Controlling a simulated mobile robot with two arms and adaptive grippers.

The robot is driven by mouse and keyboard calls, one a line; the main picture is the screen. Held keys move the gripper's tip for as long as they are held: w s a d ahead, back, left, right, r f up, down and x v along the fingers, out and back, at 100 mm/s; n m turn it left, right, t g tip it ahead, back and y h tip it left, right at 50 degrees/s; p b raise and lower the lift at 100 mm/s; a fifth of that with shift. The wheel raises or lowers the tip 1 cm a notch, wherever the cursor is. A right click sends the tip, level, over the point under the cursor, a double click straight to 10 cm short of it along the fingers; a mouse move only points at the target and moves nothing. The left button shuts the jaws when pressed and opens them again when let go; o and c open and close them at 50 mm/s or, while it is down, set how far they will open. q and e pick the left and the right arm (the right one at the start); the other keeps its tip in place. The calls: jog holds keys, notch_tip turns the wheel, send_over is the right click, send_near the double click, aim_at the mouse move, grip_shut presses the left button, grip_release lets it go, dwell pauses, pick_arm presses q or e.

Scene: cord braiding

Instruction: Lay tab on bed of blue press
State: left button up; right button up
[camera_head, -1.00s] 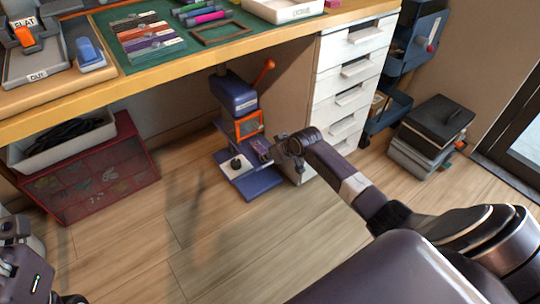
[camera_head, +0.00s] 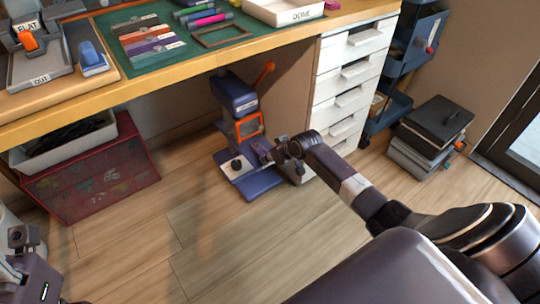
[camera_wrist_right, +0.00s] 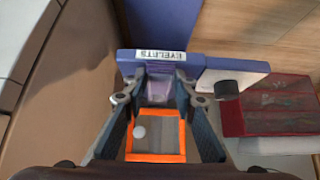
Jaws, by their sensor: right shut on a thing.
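The blue press (camera_head: 235,95) stands on the floor under the bench, with an orange lever and an orange frame (camera_head: 249,125). Its low blue base carries a pale plate (camera_head: 232,167) with a black knob. My right gripper (camera_head: 268,152) is at the right side of the press, just above the base. In the right wrist view its fingers (camera_wrist_right: 160,95) are shut on a small purple tab (camera_wrist_right: 159,90), close to the blue body labelled EYELETS. Whether the tab touches the bed is not clear. Part of my left gripper (camera_head: 22,238) shows at the lower left; its fingers are unclear.
The white drawer unit (camera_head: 345,90) stands close to the right of the press. A red case (camera_head: 90,180) with a grey tray (camera_head: 65,140) is at left. Stacked boxes (camera_head: 430,130) stand at right. The bench edge overhangs the press. The floor in front is clear.

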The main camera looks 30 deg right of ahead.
jog(key=shift+f, duration=0.1)
jog(key=o, duration=1)
